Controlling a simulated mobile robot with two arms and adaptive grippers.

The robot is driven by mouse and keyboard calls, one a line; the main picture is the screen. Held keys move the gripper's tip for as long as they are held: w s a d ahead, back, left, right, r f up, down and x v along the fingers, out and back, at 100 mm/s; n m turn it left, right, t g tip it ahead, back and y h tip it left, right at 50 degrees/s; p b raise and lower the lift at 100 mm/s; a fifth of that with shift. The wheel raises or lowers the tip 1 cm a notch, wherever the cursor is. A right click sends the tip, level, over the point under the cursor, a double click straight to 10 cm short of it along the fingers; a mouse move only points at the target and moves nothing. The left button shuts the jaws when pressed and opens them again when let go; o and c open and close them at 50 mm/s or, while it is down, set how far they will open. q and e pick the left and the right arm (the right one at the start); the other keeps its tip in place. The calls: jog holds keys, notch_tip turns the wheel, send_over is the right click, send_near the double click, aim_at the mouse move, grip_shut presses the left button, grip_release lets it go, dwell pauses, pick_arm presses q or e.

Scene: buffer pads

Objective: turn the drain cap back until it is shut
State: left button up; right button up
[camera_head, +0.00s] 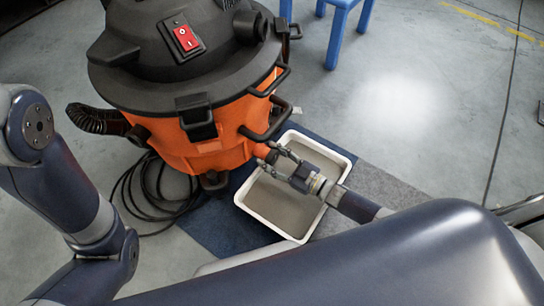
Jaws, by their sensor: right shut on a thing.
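The orange shop vacuum (215,150) with a black lid stands upright on the floor at the upper left. Its small drain cap (270,156) sticks out low on the tank's right side, partly hidden by fingers. My right gripper (272,155) reaches in from the lower right, over the tray, and is shut on the drain cap. How far the cap is turned cannot be made out. My left arm shows at the left edge, but its gripper is out of view.
A white tray (246,202) with a grey-brown inside lies under the drain, on dark blue and grey mats. A black hose (92,119) and coiled cable (140,198) are at the vacuum's left. Blue chair legs (337,38) stand behind. Floor at upper right is clear.

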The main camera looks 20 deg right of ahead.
jog(key=o, duration=1.1)
jog(key=shift+r, duration=5)
